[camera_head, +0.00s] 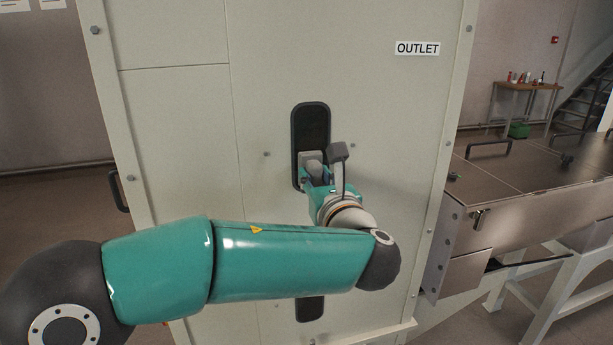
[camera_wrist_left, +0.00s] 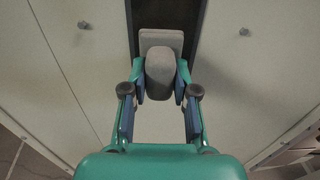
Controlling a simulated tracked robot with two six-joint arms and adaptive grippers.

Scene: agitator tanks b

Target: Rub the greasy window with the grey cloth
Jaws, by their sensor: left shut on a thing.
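The window (camera_head: 311,122) is a tall, narrow dark pane with a rounded top, set in the cream panel. It also shows in the left wrist view (camera_wrist_left: 170,14). The grey cloth is a folded pad (camera_wrist_left: 161,75) in the left wrist view, against the dark pane; in the head view its edge (camera_head: 308,157) shows at the pane's left side. My left gripper (camera_wrist_left: 161,88) is shut on the cloth, a finger on each side. My left arm hides the middle of the pane; its lower end shows beneath the arm. Grease cannot be made out. My right gripper is not in view.
The cream panel (camera_head: 180,110) carries an OUTLET label (camera_head: 417,48) and several bolts. A dark handle (camera_head: 118,192) sticks out at its left edge. A metal-topped unit (camera_head: 530,165) stands close on the right. A wooden table (camera_head: 525,87) with small items is farther back.

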